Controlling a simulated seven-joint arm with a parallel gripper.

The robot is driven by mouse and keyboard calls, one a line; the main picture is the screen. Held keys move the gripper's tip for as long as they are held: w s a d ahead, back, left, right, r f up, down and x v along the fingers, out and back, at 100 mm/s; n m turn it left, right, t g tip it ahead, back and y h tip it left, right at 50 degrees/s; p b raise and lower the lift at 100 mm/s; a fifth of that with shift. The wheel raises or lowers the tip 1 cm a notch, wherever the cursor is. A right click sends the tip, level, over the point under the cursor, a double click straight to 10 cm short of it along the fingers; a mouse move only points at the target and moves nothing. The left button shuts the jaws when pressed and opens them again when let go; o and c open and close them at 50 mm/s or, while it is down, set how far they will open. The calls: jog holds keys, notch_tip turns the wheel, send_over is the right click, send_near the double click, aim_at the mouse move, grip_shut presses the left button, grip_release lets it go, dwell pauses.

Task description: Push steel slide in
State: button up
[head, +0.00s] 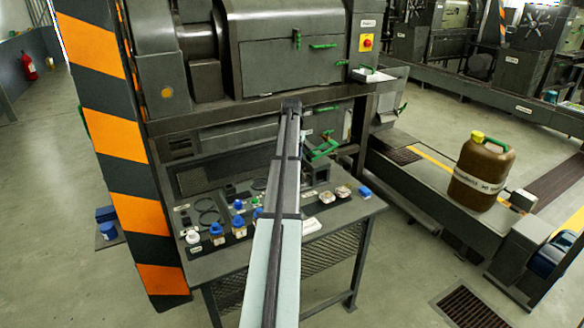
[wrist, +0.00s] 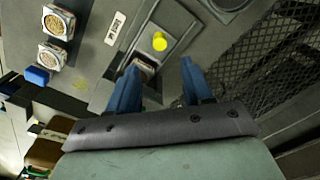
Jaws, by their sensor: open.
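In the wrist view, a grey metal plate with a round yellow knob (wrist: 159,41) lies in a slot in the dark panel. It may be the steel slide, but I cannot tell for sure how far it stands out. My gripper (wrist: 160,72) is open, with two blue fingers spread apart just below the knob in the picture and nothing held between them. Whether a finger touches the plate cannot be told. In the head view my arm hides part of the bench, and neither the fingers nor the slide can be made out clearly.
The bench top (head: 243,250) holds several blue-capped jars and two small sample tins (wrist: 58,20). A blue block (wrist: 37,75) lies near the tins. A dark mesh panel (wrist: 265,75) is at right in the wrist view. A brown jug (head: 482,172) stands at right.

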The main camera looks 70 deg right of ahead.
jog(key=shift+r, duration=1.55)
jog(key=shift+c, duration=0.3)
